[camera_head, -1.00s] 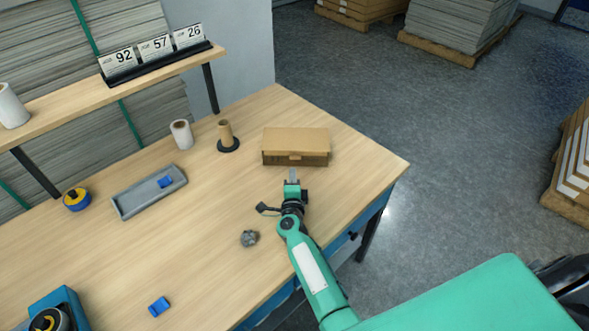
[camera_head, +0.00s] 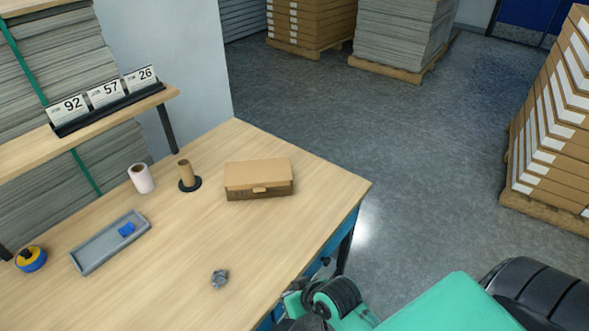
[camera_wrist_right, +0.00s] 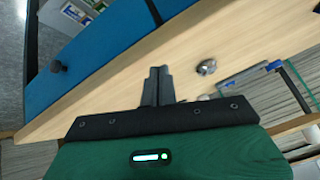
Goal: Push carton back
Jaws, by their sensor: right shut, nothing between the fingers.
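The brown carton (camera_head: 259,181) lies closed on the wooden table (camera_head: 190,245), near its far right corner. A small tab shows on its front face. My right gripper (camera_wrist_right: 157,82) is shut and empty in the right wrist view, with the tabletop below and ahead of it. In the head view my right arm is folded at the table's front edge, well apart from the carton, and its fingers are hidden. The carton does not show in the right wrist view. My left gripper is in neither view.
A crumpled grey lump (camera_head: 220,278) lies on the table in front of the carton. A cardboard core on a black base (camera_head: 188,176), a white roll (camera_head: 141,178), a grey tray (camera_head: 111,243) and a yellow-blue tape roll (camera_head: 31,258) stand to the left.

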